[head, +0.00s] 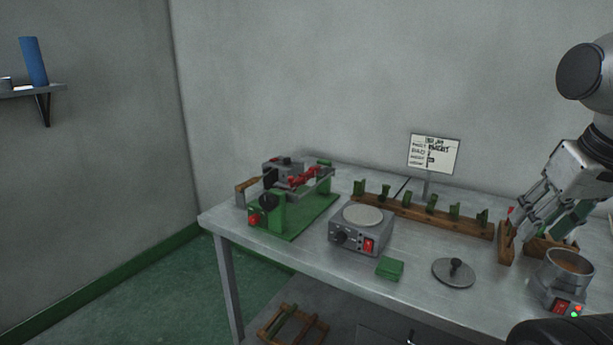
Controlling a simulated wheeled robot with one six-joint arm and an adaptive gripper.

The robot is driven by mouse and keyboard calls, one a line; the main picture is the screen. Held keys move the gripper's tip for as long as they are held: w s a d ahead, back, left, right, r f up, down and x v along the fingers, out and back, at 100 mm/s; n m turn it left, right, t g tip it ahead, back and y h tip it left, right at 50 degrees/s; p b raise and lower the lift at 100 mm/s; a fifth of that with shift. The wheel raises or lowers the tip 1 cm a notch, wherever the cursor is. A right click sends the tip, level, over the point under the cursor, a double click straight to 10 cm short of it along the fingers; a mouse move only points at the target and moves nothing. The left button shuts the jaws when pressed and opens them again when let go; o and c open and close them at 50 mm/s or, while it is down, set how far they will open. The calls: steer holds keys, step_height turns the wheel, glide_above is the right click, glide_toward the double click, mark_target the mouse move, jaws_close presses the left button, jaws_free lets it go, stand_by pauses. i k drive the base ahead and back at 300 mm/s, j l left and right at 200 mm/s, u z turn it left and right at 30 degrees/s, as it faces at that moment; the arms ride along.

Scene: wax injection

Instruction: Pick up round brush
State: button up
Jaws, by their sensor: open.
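My gripper (541,227) is at the right of the head view, pointing down over the right part of the table. Its fingers are apart, and I see nothing held between them. It is above or beside a small wooden holder (507,244) at the back right. I cannot make out a round brush for certain. The gripper and arm hide part of the holder and whatever stands in it. A small reddish bit shows beside the fingers, too small to identify.
The metal table (305,254) carries a green clamp machine (290,222), a round-topped heater (361,229), a green block (390,268), a lid (454,272) and a wax pot (563,282). A wooden rack (420,214) with several green pieces runs behind, near a sign (434,154).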

mark_target(572, 235)
steer(key=j+z, duration=0.15)
steer(key=z, duration=0.2)
steer(key=i+j+z, duration=0.1)
steer(key=z, duration=0.25)
steer(key=j+z, duration=0.3)
steer(key=l, duration=0.1)
